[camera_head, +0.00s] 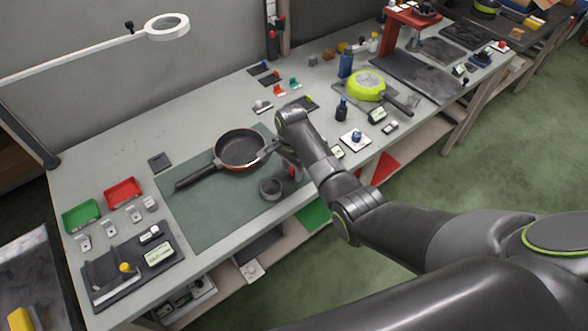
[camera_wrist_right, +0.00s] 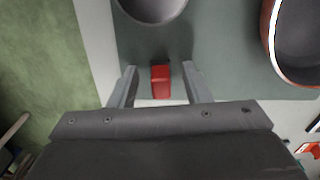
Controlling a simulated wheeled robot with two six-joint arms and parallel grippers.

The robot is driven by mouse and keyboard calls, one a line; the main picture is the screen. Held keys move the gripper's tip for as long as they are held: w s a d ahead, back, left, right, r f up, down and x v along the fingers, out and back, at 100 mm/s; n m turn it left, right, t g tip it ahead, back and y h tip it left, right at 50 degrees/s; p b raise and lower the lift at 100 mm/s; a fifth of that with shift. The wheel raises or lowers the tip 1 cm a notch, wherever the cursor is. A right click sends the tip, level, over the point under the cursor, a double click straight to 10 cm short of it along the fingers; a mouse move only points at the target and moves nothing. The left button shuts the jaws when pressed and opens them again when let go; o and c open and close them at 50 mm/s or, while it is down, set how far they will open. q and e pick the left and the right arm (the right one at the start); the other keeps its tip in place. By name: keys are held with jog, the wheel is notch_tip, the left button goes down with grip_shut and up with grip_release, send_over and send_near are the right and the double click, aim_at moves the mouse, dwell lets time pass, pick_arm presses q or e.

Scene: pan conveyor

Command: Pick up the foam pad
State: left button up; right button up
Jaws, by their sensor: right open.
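A small red block (camera_wrist_right: 160,82), which looks like the foam pad, lies near the edge of the green mat (camera_head: 215,215). In the wrist view it sits between the two fingers of my right gripper (camera_wrist_right: 158,78), with gaps on both sides. The right gripper is open and points down over it. I cannot tell the exact height of the fingertips. My left gripper is not in view.
A dark frying pan (camera_head: 240,148) lies on the mat close to the right gripper, its handle to the left. A grey cup (camera_head: 270,188) stands beside the gripper. The table's front edge is close.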

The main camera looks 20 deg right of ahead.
aim_at(292, 168)
jog(key=shift+f, duration=0.1)
jog(key=shift+c, duration=0.2)
grip_shut()
notch_tip(292, 168, up, 10)
jog(key=shift+r+b, duration=0.1)
jog(key=shift+b, duration=0.35)
